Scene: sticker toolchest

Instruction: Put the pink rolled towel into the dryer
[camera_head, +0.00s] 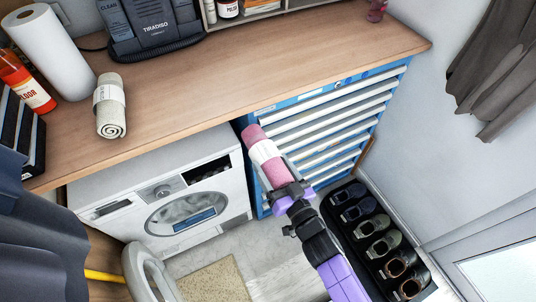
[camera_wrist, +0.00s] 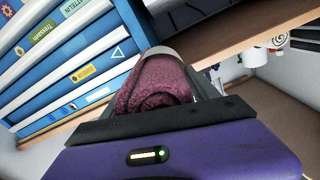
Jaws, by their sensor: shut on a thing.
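The pink rolled towel (camera_head: 264,154) has a white band around its middle. My gripper (camera_head: 290,188) is shut on the lower end of the towel and holds it in the air in front of the blue tool chest. In the wrist view the towel's rolled end (camera_wrist: 155,85) shows between the fingers. The dryer (camera_head: 150,195) is a white front-loading machine under the counter, left of my gripper.
A wooden counter (camera_head: 230,60) runs above the dryer and the blue drawer chest (camera_head: 325,125). A shoe tray (camera_head: 335,215) lies at right.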

